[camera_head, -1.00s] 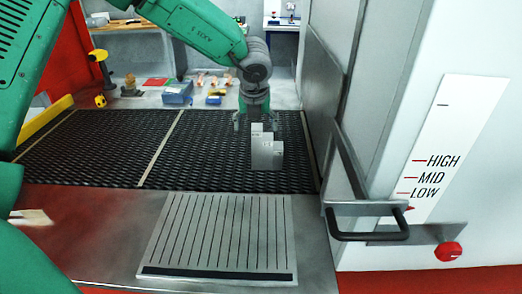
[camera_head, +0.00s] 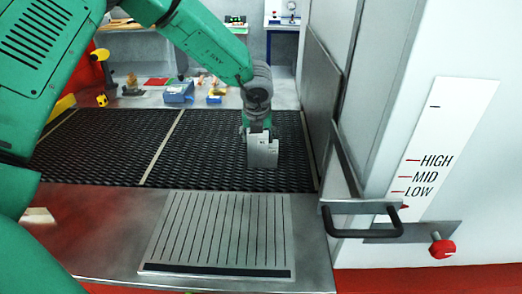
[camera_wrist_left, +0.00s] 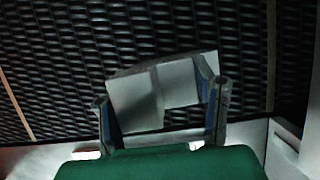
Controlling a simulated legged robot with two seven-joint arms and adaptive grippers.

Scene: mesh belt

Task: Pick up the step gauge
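The step gauge (camera_head: 263,154) is a pale grey stepped block on the black mesh belt (camera_head: 95,150), near the belt's right end. My left gripper (camera_head: 259,130) points down right over its upper part, which the gripper hides in the head view. In the left wrist view the gauge (camera_wrist_left: 140,103) shows its stepped face between the two widely spread fingers of the gripper (camera_wrist_left: 162,108). The fingers straddle it; I see no clear grip on it. My right gripper is in neither view.
A steel panel with a black handle (camera_head: 365,232) stands close on the right. A slotted plate (camera_head: 215,232) lies on the steel ledge in front. Behind the belt are a blue box (camera_head: 178,92) and several small items. The belt left of the gauge is clear.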

